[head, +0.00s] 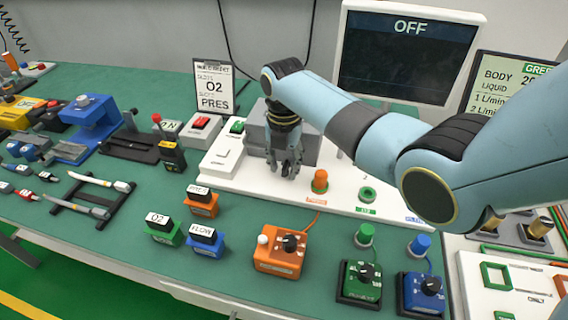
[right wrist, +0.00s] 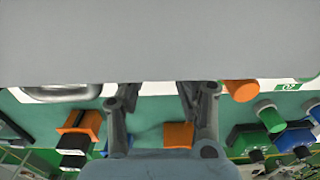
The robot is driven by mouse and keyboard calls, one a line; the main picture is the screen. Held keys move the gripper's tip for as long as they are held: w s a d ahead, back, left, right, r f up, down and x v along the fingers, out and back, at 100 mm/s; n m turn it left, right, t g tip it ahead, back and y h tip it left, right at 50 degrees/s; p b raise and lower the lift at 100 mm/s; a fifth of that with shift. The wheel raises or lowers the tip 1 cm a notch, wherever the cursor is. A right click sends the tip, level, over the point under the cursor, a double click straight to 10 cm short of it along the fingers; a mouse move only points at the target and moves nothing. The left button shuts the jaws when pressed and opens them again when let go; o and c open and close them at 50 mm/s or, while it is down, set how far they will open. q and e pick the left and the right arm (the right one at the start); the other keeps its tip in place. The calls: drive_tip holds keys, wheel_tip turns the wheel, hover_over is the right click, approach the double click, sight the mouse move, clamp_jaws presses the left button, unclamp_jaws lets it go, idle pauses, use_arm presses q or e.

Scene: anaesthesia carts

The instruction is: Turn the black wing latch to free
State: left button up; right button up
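My right gripper (head: 286,168) points down at the front of a grey box (head: 257,130) on the white panel in the head view. In the right wrist view its two fingers (right wrist: 157,92) stand apart, with nothing visibly held between them. The grey box (right wrist: 160,40) fills the upper part of that view and hides what lies at or beyond the fingertips. I cannot make out a black wing latch in either view; the gripper and arm cover part of the box front. My left gripper is not in view.
The white panel (head: 240,180) carries an orange knob (head: 320,181) and a green one (head: 367,195) right of the gripper. Orange (head: 281,250), green (head: 360,282) and blue (head: 422,292) dial boxes stand in front. A monitor (head: 408,55) reading OFF stands behind.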

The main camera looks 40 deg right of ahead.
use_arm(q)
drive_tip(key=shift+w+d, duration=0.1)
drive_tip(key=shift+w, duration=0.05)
use_arm(e)
drive_tip(key=shift+f, duration=0.15)
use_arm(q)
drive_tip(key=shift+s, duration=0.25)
use_arm(e)
drive_tip(key=shift+c, duration=0.4)
clamp_jaws()
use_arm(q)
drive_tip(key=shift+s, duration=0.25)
